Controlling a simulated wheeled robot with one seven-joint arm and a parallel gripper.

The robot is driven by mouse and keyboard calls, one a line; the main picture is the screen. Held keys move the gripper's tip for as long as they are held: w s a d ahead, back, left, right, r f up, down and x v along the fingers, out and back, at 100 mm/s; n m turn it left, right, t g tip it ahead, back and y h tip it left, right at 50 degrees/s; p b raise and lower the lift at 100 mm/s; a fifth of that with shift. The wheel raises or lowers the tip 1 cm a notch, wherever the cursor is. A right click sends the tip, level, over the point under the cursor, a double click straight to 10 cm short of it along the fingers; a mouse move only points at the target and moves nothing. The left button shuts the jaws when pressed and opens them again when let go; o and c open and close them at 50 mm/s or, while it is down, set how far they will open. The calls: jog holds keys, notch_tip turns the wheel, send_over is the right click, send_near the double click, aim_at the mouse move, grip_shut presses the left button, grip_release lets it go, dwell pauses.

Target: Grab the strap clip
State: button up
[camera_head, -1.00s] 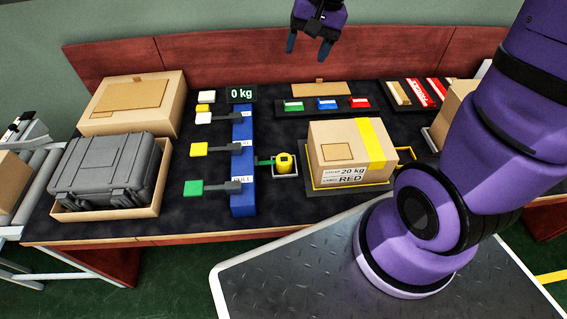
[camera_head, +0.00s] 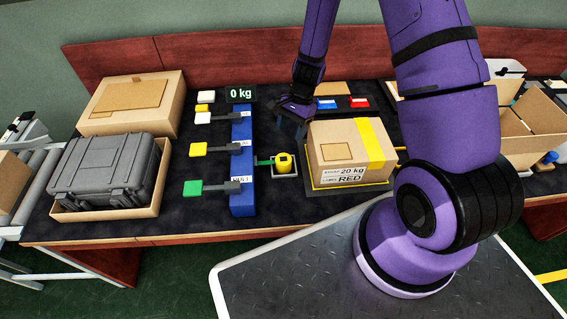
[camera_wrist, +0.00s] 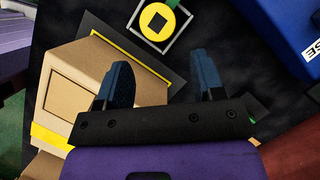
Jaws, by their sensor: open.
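In the wrist view the yellow unit (camera_wrist: 157,22) shows at the top with a black square centre, and the green piece (camera_wrist: 173,3) is cut by the frame edge. My gripper (camera_head: 291,122) is open and empty, pointing down behind the yellow unit and beside the carton. In the wrist view its fingers (camera_wrist: 163,62) are apart with dark mat between them.
A taped carton (camera_head: 342,152) stands on a yellow-edged plate close to my gripper. The blue panel (camera_head: 243,185) with coloured levers is to the left. A grey case (camera_head: 100,170) lies in a tray further left. An open carton (camera_head: 535,130) stands at right.

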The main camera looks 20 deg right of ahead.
aim_at(284, 158)
jog(key=shift+d+x, duration=0.15)
jog(key=shift+x, duration=2.8)
jog(key=shift+d+x, duration=0.15)
jog(key=shift+x, duration=2.85)
jog(key=c, duration=0.6)
